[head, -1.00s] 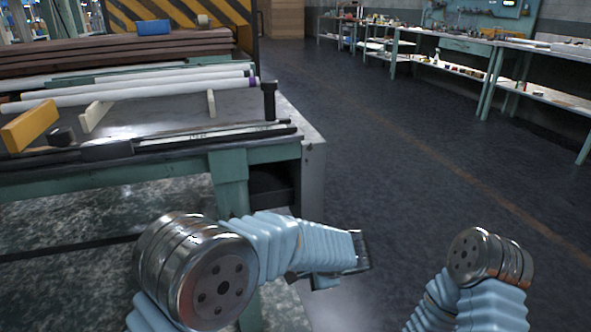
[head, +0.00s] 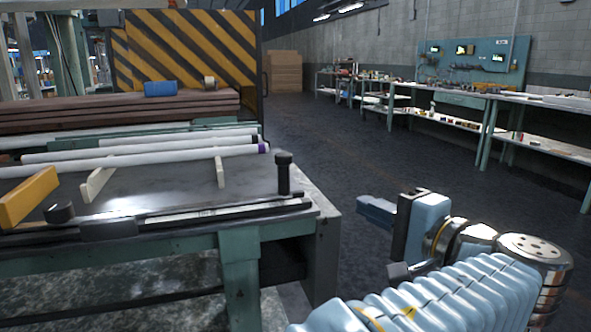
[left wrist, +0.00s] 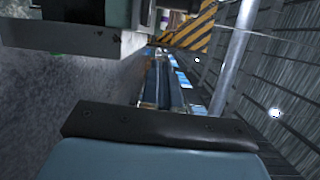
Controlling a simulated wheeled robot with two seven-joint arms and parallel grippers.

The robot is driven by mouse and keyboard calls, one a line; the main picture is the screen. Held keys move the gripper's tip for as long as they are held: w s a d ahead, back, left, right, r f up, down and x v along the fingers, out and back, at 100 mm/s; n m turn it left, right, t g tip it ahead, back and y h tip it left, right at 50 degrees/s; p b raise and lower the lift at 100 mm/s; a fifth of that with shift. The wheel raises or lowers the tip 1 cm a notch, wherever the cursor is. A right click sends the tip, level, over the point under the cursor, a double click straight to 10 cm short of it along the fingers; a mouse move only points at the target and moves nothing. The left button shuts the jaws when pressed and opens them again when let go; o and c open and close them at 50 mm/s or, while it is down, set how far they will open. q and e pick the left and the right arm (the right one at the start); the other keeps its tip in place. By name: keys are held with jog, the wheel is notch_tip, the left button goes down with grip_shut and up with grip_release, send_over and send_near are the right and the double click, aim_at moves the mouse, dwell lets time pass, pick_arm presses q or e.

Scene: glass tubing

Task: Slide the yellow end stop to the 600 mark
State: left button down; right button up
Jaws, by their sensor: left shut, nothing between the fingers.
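The yellow end stop (head: 28,197) is a slanted yellow block at the left edge of the head view. A dark round knob (head: 60,212) is beside it. It sits by a dark rail with a pale scale strip (head: 205,215) along the table's front edge. The marks are too small to read, so I cannot pick out 600. My left gripper (head: 368,207) is shut and empty, off the table's right end and well apart from the end stop, its fingers pointing left. The left wrist view shows no end stop. My right gripper is out of view.
A black upright post (head: 283,172) stands at the rail's right end. White tubes (head: 140,155) and two pale supports (head: 97,184) (head: 220,172) are on the table (head: 150,192). Open floor (head: 350,150) separates it from workbenches (head: 545,101) at the right.

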pick_arm(q)
jog(key=shift+n+y, duration=0.3)
jog(key=shift+n, duration=0.1)
jog(key=w+a, duration=0.2)
jog(key=a, duration=0.1)
jog(key=w+a+r, duration=0.1)
jog(key=w+a, duration=0.1)
jog(key=w, duration=0.1)
jog(key=w+a+r, duration=0.1)
jog(key=w+a, duration=0.1)
jog(key=a, duration=0.1)
jog(key=shift+w+a+r+p, duration=0.15)
jog(key=shift+a+p, duration=0.2)
jog(key=shift+w+a, duration=0.15)
jog(key=shift+a, duration=0.5)
